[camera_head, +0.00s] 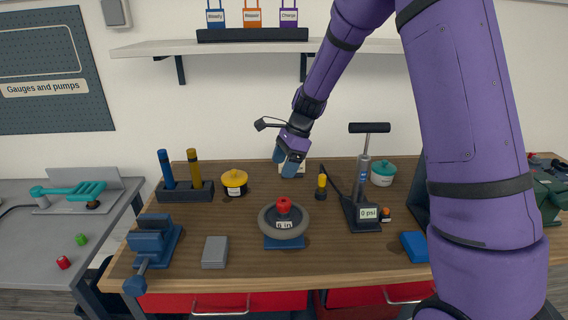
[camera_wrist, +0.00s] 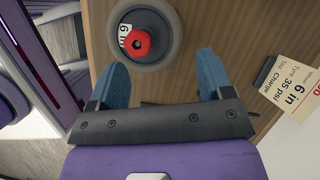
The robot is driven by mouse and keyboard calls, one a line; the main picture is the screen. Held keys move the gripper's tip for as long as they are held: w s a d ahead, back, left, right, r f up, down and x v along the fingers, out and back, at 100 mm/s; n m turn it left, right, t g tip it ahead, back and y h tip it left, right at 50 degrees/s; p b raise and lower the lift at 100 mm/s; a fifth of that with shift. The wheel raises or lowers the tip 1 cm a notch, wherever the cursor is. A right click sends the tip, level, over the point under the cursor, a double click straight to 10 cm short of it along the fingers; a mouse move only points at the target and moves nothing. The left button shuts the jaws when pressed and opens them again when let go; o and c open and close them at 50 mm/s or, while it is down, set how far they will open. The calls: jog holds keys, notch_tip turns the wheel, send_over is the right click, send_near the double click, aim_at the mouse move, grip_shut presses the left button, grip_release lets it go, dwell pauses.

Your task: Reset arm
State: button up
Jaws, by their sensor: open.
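My purple arm reaches from the right over the wooden workbench (camera_head: 235,262). My gripper (camera_head: 288,166) hangs above the back middle of the bench with its blue fingers pointing down. In the wrist view my gripper (camera_wrist: 158,80) has its two blue fingers spread apart with nothing between them. A grey tyre (camera_head: 266,228) with a red cap (camera_head: 284,206) and a "6 in" label lies on a blue stand in front of the gripper. The tyre (camera_wrist: 172,52) also shows beyond the fingers in the wrist view. A paper tag (camera_wrist: 291,98) reading "6 in" and "35 psi" is at the right there.
A floor pump (camera_head: 363,185) showing "0 psi" stands right of the tyre. A blue vise (camera_head: 150,240), a grey block (camera_head: 215,252), a yellow pot (camera_head: 234,181) and a teal pot (camera_head: 383,174) are on the bench. A shelf (camera_head: 220,48) hangs behind.

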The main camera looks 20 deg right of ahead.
jog(key=m+t, duration=0.1)
jog(key=m, duration=0.3)
jog(key=m+t+h, duration=0.1)
jog(key=m+t, duration=0.1)
jog(key=m, duration=0.2)
jog(key=shift+m, duration=0.4)
